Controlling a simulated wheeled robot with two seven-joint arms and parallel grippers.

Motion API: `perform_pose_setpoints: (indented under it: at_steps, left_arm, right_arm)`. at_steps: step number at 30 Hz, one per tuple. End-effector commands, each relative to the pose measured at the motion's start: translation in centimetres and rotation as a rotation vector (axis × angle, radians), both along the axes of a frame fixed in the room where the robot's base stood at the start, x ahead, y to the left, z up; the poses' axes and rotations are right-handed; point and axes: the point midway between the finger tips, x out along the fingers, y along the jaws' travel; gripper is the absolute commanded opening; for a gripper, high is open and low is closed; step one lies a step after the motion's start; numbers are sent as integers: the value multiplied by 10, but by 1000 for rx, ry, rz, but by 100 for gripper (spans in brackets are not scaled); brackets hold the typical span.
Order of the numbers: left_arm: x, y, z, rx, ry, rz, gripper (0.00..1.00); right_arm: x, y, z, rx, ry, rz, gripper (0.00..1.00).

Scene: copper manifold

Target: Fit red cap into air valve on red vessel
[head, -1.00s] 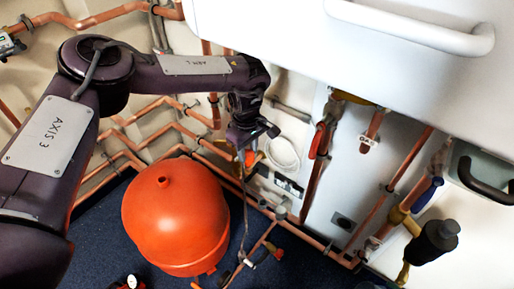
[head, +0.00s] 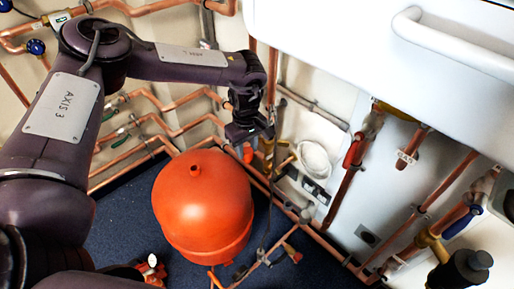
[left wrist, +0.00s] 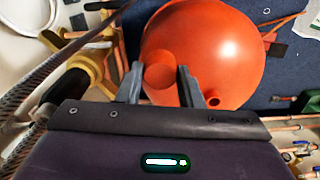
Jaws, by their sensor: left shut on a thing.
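The red vessel (head: 203,215) stands on the dark blue floor. Its air valve (head: 195,169) is a short stub on top with a dark opening. My left gripper (head: 247,146) is right of the stub in the head view, apart from the vessel, pointing down. It is shut on the red cap (head: 248,153). In the left wrist view the cap (left wrist: 159,72) sits between the fingertips (left wrist: 160,82), in front of the vessel (left wrist: 225,45). The stub (left wrist: 213,101) shows there to the right of the right finger. My right gripper is not in view.
Copper pipes (head: 160,125) run along the wall behind the vessel. A yellow fitting (left wrist: 78,68) is close to the left gripper in the wrist view. A white cabinet with a handle (head: 455,45) overhangs at upper right.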

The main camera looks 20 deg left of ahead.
Motion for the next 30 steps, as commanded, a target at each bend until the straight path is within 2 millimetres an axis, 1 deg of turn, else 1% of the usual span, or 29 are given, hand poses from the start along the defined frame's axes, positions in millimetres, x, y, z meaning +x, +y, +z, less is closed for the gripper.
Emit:
perform_pose_setpoints:
  at_steps: [1, 7, 12, 22, 23, 30]
  left_arm:
    - [-1, 6, 0, 0, 0, 3, 12]
    - [-7, 24, 0, -1, -2, 2, 12]
    - [-12, 41, 0, -1, -2, 3, 12]
    - [-22, 72, -1, -1, -2, 4, 12]
    - [-23, 74, 2, -1, -1, 2, 12]
    - [-27, 87, 3, 0, 0, 2, 12]
  right_arm:
    - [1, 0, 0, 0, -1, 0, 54]
    - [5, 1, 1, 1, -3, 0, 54]
    - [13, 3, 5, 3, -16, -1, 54]
    - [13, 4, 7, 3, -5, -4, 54]
    - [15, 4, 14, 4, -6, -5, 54]
    - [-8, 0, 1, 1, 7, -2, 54]
